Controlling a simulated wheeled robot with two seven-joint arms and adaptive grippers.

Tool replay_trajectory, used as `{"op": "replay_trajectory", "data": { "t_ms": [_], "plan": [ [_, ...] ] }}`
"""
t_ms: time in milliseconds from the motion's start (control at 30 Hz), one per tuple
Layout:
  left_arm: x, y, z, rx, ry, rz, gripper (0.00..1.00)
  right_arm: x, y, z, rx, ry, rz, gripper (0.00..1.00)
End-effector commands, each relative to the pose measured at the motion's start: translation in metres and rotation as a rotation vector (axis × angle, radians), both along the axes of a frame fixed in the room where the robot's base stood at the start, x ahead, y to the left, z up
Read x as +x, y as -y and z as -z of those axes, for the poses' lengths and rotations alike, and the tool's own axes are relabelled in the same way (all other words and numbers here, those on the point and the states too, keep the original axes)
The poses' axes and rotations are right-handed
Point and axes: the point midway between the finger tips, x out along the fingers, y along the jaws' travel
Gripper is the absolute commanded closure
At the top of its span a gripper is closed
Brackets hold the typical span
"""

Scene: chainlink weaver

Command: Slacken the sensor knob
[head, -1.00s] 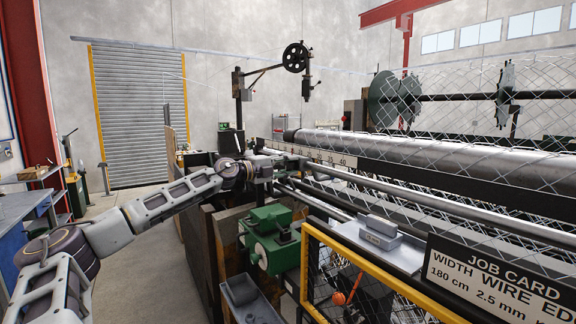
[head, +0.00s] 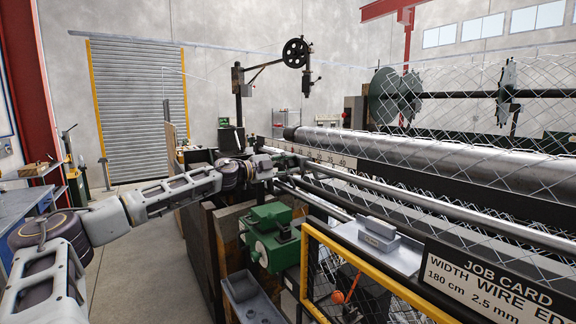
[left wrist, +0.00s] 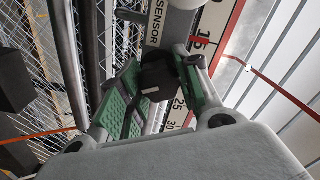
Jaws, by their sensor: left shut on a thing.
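The sensor knob (left wrist: 156,76) is a small black knob in the left wrist view, below a grey bracket marked SENSOR (left wrist: 158,22). My left gripper (left wrist: 160,88) has its green-padded fingers on either side of the knob and is shut on it. In the head view my left gripper (head: 284,163) is small, at the left end of the machine's scale rail (head: 330,158). The knob cannot be made out there. My right gripper is not in view.
A green machine unit (head: 270,236) and a yellow-framed mesh guard (head: 355,268) stand in front of the left hand's place. A job card sign (head: 495,285) is at lower right. Wire mesh (head: 480,130) spans the right. Bare floor (head: 150,265) lies left of the machine.

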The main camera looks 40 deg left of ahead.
Motion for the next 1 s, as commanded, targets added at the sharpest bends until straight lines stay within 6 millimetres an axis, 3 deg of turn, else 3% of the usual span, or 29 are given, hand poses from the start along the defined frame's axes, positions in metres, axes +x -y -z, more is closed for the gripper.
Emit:
{"op": "replay_trajectory", "data": {
  "t_ms": [200,233,400,1000],
  "plan": [
    [0.0001,-0.0002,0.0011,0.000,-0.001,0.000,0.91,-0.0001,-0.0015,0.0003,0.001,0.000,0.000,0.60],
    [0.0001,-0.0002,0.0011,0.000,-0.001,0.000,0.66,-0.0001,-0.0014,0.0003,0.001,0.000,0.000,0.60],
    [0.0001,-0.0001,0.0009,0.001,-0.001,0.000,0.44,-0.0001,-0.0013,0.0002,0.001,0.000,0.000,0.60],
    [-0.0011,0.0008,-0.0002,0.002,0.001,0.002,0.43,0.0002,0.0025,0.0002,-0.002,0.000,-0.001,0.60]
  ]
}}
